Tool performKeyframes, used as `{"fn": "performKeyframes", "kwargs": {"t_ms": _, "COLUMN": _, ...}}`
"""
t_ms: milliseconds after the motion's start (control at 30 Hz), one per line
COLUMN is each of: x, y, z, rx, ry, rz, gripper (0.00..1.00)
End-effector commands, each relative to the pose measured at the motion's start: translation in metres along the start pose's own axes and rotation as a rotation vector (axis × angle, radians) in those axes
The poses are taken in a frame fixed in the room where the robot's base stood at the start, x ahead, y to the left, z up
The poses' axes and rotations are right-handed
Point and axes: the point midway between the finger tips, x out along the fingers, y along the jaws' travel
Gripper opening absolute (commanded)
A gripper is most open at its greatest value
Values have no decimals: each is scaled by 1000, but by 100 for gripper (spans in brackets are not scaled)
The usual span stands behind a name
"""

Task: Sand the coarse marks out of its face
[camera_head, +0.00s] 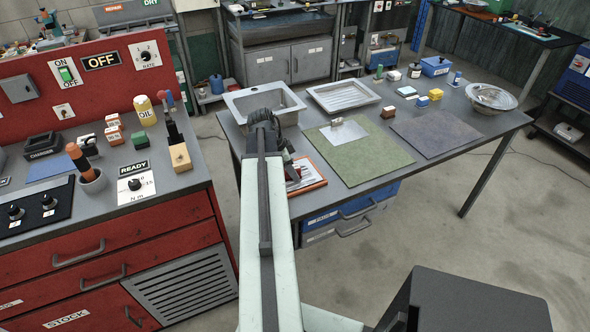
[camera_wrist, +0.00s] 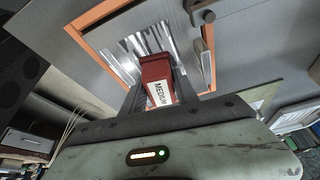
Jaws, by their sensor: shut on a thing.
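My gripper (camera_wrist: 160,80) is shut on a dark red block (camera_wrist: 156,72) with a white "MEDIUM" label. The block points at a shiny, streaked metal plate (camera_wrist: 125,62) lying inside an orange-edged frame (camera_wrist: 90,18). Whether the block touches the plate cannot be told. In the head view the orange-edged frame (camera_head: 322,183) lies at the front left of the grey table, partly hidden by my arm. The fingers and the held block are hidden there behind my arm.
On the table (camera_head: 375,170) are a green mat (camera_head: 352,160) with a small metal piece (camera_head: 337,122), a grey mat (camera_head: 438,135), a brown block (camera_head: 389,112), a metal basin (camera_head: 245,103), a tray (camera_head: 342,96) and a bowl (camera_head: 491,97). A red workbench (camera_head: 190,242) stands at left.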

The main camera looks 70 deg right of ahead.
Motion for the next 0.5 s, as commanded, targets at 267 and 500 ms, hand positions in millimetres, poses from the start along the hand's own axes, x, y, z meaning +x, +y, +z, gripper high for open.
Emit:
{"fn": "performKeyframes", "kwargs": {"t_ms": 267, "x": -7, "y": 4, "z": 22, "rx": -2, "ry": 0, "rz": -1, "gripper": 3}}
{"fn": "performKeyframes", "kwargs": {"t_ms": 500, "x": -10, "y": 6, "z": 34, "rx": -1, "ry": -3, "rz": 0, "gripper": 3}}
